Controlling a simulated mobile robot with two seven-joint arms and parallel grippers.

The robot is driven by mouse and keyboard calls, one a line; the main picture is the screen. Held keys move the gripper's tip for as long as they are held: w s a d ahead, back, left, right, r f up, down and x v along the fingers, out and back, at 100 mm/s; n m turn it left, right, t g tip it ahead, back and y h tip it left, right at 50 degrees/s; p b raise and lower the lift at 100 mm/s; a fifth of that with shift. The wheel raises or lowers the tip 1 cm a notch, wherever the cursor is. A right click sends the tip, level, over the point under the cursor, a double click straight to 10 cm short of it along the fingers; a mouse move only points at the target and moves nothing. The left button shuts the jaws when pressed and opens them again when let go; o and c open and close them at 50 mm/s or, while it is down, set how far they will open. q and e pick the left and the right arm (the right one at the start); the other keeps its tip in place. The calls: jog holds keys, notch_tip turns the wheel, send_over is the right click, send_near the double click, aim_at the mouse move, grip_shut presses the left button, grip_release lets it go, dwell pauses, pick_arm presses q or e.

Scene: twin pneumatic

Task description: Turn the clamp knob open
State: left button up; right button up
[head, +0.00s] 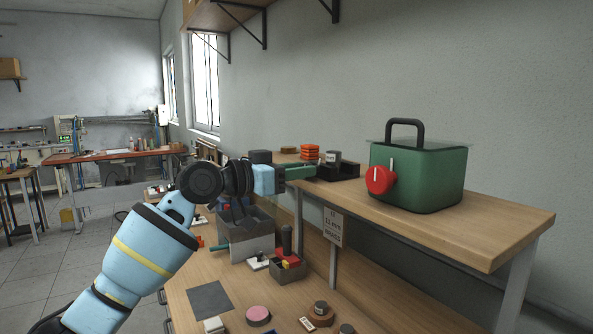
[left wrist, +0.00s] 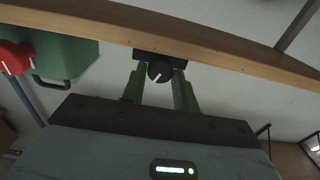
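A black round knob (left wrist: 160,71) with a white pointer line sits on a dark block (left wrist: 150,54) at the shelf edge in the left wrist view. My left gripper (left wrist: 161,80) has its two green fingers apart, one on each side of this knob. I see no clear contact. In the head view my left gripper (head: 308,171) reaches right to the black block (head: 343,172) on the shelf; the black knob is not clearly visible there. A red knob (head: 380,180) with a white line is on the green box (head: 430,180), right of the gripper. My right gripper is not in view.
The wooden shelf (head: 470,222) carries the box, and orange pieces (head: 310,152) are behind the gripper. A labelled sign (head: 333,227) hangs under the shelf.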

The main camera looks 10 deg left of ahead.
pick_arm(q)
jog(key=c, duration=0.4)
jog(key=n+p, duration=0.1)
jog(key=r+n+p, duration=0.1)
jog(key=n, duration=0.1)
jog(key=shift+s+p, duration=0.15)
jog(key=shift+p, duration=0.25)
jog(key=shift+c, duration=0.2)
jog(key=shift+f+n, duration=0.45)
jog(key=shift+n, duration=0.45)
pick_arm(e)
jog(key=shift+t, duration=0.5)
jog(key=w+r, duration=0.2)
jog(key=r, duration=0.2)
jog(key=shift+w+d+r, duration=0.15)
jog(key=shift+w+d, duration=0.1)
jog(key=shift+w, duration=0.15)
pick_arm(q)
jog(key=o, duration=1)
jog(key=shift+c, duration=0.2)
jog(key=shift+w, duration=0.2)
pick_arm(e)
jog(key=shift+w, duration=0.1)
